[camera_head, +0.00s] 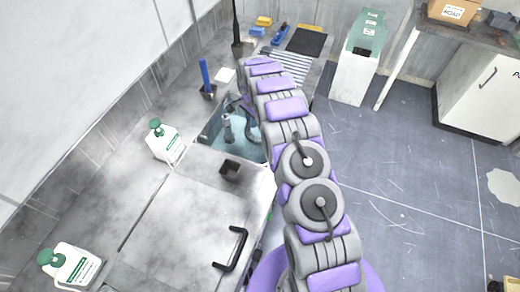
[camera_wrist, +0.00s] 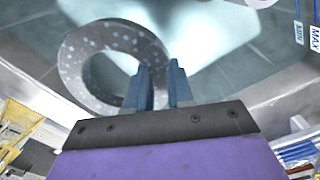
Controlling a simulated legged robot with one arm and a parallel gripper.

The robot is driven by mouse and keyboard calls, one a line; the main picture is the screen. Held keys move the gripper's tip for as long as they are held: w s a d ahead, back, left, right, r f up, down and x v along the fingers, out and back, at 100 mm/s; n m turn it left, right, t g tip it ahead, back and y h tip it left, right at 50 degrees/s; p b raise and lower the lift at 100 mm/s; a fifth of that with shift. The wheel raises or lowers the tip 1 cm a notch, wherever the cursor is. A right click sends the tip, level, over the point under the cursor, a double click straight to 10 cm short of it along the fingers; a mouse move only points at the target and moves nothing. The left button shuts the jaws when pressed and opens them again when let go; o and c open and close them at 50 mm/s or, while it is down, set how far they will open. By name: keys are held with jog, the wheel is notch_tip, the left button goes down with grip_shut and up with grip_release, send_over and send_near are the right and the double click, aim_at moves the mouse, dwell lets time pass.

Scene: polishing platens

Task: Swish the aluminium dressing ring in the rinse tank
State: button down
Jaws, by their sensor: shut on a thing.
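The aluminium dressing ring (camera_wrist: 78,62) is a flat, grey, speckled ring with a round hole, in the wrist view. My gripper (camera_wrist: 162,82) is shut on the ring's right rim, and the rest of the ring sticks out to the left of the fingers. The rinse tank (camera_head: 213,132) is a teal-tinted basin sunk in the grey counter in the head view. Its right side is hidden by my arm. My gripper and the ring cannot be made out in the head view. MIN and MAX marks (camera_wrist: 313,38) show at the right of the wrist view.
White bottles with green caps (camera_head: 165,142) (camera_head: 70,264) stand on the counter left of the tank. A small dark block (camera_head: 230,168) sits near the tank's front edge. A blue-handled brush (camera_head: 206,80) stands behind. A black handle (camera_head: 232,250) is in front.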

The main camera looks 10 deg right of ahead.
jog(key=shift+r+p, duration=0.5)
jog(key=shift+r, duration=2.2)
